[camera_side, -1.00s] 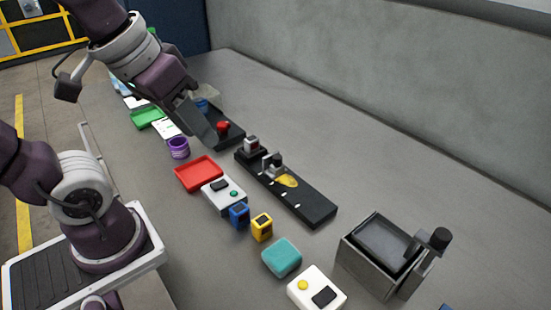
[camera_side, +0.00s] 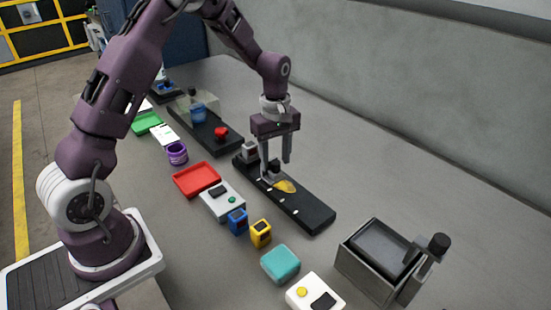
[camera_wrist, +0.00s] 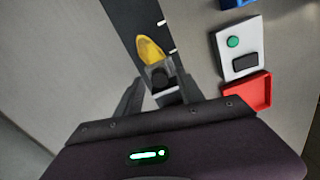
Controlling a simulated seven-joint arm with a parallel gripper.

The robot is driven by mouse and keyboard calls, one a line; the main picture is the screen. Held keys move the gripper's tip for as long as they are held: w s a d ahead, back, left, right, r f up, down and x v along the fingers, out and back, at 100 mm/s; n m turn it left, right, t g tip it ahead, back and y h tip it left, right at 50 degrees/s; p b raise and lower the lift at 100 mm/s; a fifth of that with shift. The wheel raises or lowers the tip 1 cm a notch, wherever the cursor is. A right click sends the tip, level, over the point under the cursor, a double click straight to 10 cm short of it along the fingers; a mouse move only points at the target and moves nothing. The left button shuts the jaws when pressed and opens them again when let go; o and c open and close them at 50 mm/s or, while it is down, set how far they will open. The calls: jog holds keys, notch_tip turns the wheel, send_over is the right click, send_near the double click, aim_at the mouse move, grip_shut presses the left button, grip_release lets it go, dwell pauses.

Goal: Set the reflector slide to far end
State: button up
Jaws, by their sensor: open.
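The reflector slide is a long black rail (camera_side: 312,210) with white tick marks along one side. It carries a yellow reflector (camera_side: 286,187) and a small grey carriage with a dark knob, near the rail's upper-left end in the side view. In the wrist view the reflector (camera_wrist: 149,50) and the dark knob (camera_wrist: 161,77) lie ahead of and between my fingers. My gripper (camera_side: 276,168) is open, pointing down over the carriage and partly hiding it. In the wrist view its fingers (camera_wrist: 158,100) stand apart on either side of the carriage; contact cannot be told.
A small block (camera_side: 248,150) sits at the rail's upper-left end. A red tray (camera_side: 196,180), a white button box (camera_side: 222,200), and blue (camera_side: 238,221) and yellow (camera_side: 261,233) blocks line the near side. A metal box with a handle (camera_side: 378,258) stands lower right. Bench behind the rail is clear.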

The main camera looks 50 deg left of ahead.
jog(key=shift+f, duration=0.25)
grip_shut()
jog(key=shift+r, duration=0.1)
dwell(1.2)
